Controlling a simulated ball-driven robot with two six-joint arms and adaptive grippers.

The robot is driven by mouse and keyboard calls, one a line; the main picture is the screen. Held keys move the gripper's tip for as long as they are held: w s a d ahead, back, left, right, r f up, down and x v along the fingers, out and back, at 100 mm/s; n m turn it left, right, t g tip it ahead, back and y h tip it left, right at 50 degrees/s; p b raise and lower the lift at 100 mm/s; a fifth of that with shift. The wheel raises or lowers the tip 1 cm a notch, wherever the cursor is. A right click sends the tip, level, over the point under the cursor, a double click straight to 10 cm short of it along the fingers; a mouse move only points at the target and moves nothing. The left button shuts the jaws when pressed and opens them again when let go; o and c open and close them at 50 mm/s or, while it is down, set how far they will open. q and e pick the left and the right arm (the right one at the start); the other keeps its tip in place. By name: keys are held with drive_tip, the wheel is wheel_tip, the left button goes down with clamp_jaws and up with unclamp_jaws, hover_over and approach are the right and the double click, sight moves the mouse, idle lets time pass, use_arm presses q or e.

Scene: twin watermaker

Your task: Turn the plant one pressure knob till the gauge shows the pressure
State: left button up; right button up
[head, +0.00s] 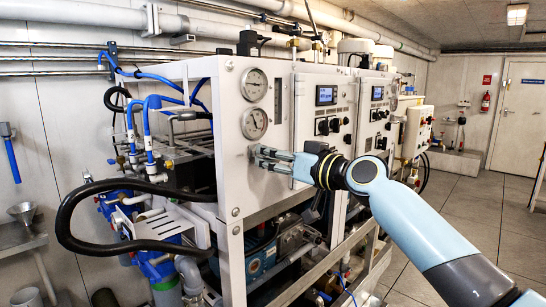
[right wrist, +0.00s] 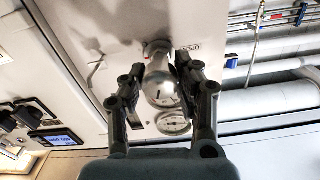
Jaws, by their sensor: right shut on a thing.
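The plant one pressure knob (right wrist: 158,82) is a shiny metal knob on the white panel, with a printed marking beside its base. My right gripper (right wrist: 160,67) has one finger on each side of it and is shut on it. In the head view my right gripper (head: 258,155) reaches the panel from the right, just below the lower gauge, and its fingers hide most of the knob. The lower round gauge (head: 254,124) and upper gauge (head: 254,84) are on the panel's left part. Their needle readings are too small to tell. A gauge face (right wrist: 173,122) also shows beyond the knob in the right wrist view.
Right of the gauges are a display (head: 326,95) and dark switches (head: 328,126). A black hose (head: 68,215) loops out at the left of the frame. Open floor (head: 465,205) lies at the right, before a white door (head: 520,115).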

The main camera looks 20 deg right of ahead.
clamp_jaws()
drive_tip(key=shift+m, duration=1.3)
drive_tip(key=shift+m+p, duration=0.5)
drive_tip(key=shift+m, duration=1.9)
drive_tip(key=o, duration=1)
unclamp_jaws()
drive_tip(key=shift+o, duration=0.2)
